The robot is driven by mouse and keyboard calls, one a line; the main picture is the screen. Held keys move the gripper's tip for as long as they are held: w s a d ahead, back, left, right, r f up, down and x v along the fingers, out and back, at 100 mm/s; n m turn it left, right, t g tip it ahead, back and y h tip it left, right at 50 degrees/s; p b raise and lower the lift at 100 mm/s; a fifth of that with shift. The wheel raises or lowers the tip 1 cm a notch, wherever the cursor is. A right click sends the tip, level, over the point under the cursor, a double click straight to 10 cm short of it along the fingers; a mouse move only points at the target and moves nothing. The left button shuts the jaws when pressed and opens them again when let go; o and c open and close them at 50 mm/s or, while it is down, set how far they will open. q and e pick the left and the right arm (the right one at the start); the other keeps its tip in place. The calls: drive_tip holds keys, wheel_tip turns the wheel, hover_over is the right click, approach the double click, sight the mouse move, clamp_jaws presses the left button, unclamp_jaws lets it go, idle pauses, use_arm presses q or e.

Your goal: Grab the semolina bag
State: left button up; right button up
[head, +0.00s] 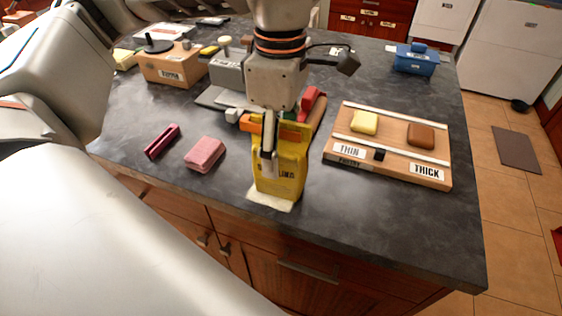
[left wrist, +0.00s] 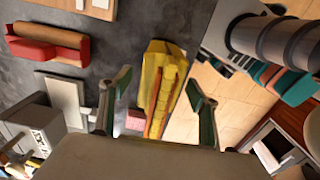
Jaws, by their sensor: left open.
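The yellow semolina bag (head: 285,172) stands upright near the front edge of the dark counter, on a pale base. My left gripper (head: 270,146) is over the bag from above and partly hides its upper part in the head view. In the left wrist view, the two fingers of my left gripper (left wrist: 158,105) are spread apart. The bag (left wrist: 158,80) shows between them, with a gap on each side. My right gripper is in neither view.
A wooden board (head: 390,172) marked THIN and THICK, with a yellow and a brown block, lies right of the bag. A pink sponge-like block (head: 205,154) and a dark pink bar (head: 162,141) lie left. A wooden box (head: 172,65) and a blue container (head: 415,58) stand farther back.

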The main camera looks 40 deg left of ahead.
use_arm(q)
drive_tip(key=c, duration=1.6)
drive_tip(key=shift+c, duration=0.2)
drive_tip(key=shift+r, duration=0.15)
